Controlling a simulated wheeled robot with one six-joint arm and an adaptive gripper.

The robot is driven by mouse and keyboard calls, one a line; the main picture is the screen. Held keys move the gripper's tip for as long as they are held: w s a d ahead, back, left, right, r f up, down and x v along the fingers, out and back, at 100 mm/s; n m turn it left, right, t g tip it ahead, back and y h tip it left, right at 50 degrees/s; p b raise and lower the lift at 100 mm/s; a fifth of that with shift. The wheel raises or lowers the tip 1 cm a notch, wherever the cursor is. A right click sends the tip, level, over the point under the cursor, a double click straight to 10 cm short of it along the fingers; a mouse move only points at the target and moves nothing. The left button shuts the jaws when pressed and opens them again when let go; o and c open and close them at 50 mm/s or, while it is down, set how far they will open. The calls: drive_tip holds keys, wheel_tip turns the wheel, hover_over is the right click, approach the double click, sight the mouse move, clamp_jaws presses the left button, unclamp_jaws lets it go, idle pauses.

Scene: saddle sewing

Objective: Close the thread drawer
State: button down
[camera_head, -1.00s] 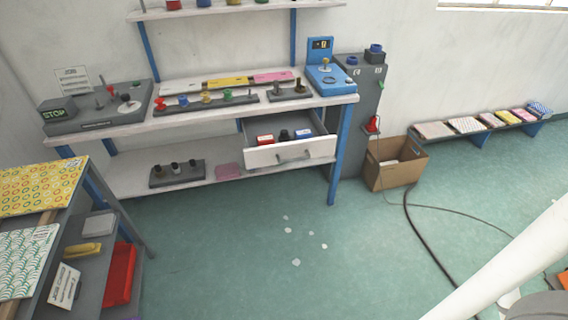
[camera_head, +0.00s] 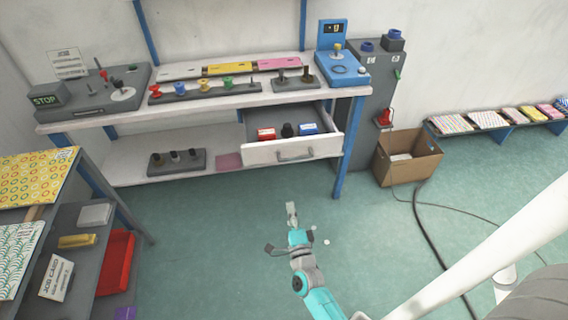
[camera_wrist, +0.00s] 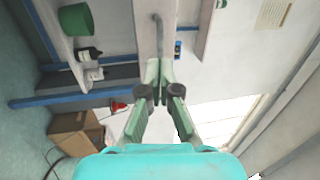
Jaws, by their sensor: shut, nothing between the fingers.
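The thread drawer (camera_head: 292,150) is pulled out below the bench top at its right end, with a white front and a grey bar handle (camera_head: 296,155). Red, black and blue-white items lie in it. In the wrist view the drawer front (camera_wrist: 146,22) appears turned on its side, with its handle (camera_wrist: 158,36) beyond my fingertips. My gripper (camera_head: 291,208) is shut and empty, in front of and below the drawer in the head view, apart from it. It also shows in the wrist view (camera_wrist: 159,72).
A blue bench leg (camera_head: 347,150) stands right of the drawer. A cardboard box (camera_head: 407,158) and a grey cabinet (camera_head: 372,105) are farther right. A lower shelf (camera_head: 130,162) runs below. The floor in front is clear apart from small white scraps.

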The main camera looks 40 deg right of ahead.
drive_tip(key=x, duration=1.5)
drive_tip(key=shift+d+m, duration=0.3)
drive_tip(key=shift+d, duration=0.15)
